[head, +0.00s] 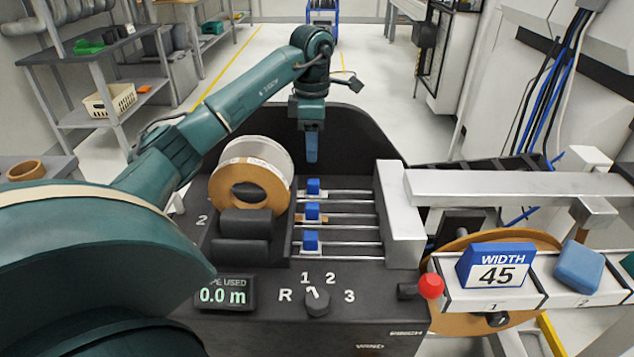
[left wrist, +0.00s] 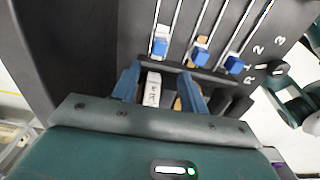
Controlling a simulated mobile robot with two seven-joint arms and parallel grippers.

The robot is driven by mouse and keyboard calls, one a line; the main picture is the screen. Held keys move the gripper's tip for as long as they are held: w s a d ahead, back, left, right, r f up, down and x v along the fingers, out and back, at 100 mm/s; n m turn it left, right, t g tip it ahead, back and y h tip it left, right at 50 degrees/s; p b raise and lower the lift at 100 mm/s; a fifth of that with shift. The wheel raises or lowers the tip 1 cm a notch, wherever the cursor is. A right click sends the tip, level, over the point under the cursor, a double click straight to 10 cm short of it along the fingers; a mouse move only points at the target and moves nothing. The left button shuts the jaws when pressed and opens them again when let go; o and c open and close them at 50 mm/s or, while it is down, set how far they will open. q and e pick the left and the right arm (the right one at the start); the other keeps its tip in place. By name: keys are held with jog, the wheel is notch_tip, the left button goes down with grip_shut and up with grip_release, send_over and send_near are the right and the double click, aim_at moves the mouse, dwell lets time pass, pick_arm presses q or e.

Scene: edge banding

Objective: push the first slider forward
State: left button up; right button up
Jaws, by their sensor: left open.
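Three blue sliders sit on metal rods at the left end of their travel in the head view: a far one (head: 313,187), a middle one (head: 312,211) and a near one (head: 310,241). No number marks which is first. In the left wrist view the far slider (left wrist: 160,47) is leftmost, then the middle (left wrist: 200,53) and near (left wrist: 234,64) ones. My left gripper (head: 311,158) points down just beyond and above the far slider, apart from it. Its fingers (left wrist: 162,72) are open, with the tape roll's pale edge (left wrist: 152,90) showing between them. My right gripper is not in view.
A tape roll (head: 250,172) stands left of the sliders, beside black rollers (head: 243,235). A grey block (head: 398,215) closes the rods' right end. A selector knob (head: 317,302), a red knob (head: 431,286) and a WIDTH 45 block (head: 496,268) are nearer.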

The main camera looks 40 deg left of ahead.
aim_at(313, 181)
pick_arm(q)
notch_tip(313, 181, down, 10)
jog(key=shift+f, duration=0.15)
dwell(0.3)
grip_shut()
dwell(0.5)
